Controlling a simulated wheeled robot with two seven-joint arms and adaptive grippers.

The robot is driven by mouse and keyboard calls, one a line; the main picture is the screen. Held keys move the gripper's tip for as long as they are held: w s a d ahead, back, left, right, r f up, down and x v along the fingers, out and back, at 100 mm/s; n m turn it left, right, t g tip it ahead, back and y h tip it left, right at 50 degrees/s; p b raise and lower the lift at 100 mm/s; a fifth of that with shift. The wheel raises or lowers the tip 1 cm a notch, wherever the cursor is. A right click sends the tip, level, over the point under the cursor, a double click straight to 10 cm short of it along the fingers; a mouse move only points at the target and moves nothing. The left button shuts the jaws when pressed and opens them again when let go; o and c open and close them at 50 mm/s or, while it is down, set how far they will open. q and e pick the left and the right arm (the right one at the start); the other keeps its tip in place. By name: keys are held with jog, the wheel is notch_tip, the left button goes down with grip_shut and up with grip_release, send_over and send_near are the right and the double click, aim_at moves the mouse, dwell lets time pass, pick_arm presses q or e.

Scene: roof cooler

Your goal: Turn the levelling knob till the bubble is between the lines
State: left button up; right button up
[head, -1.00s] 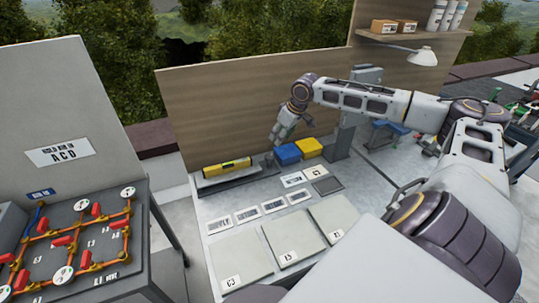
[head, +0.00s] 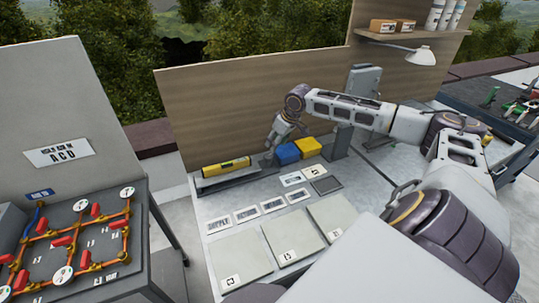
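A yellow spirit level (head: 226,167) lies along the back of the grey bench, on a long grey bar (head: 229,181). A small dark knob (head: 266,160) stands at the bar's right end. The bubble and its lines are too small to read. My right gripper (head: 270,146) points down just above the knob, its fingers close to it. I cannot tell whether the fingers touch the knob or how far apart they are. My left gripper is not in view.
A blue block (head: 287,153) and a yellow block (head: 308,147) sit close right of the knob. Labelled plates (head: 240,261) cover the bench front. A wooden panel (head: 215,110) stands behind. A pipe board (head: 75,245) is at left.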

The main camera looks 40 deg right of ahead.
aim_at(269, 156)
jog(key=shift+x, duration=4.7)
jog(key=c, duration=0.7)
jog(key=shift+c, duration=0.2)
jog(key=shift+p, duration=0.35)
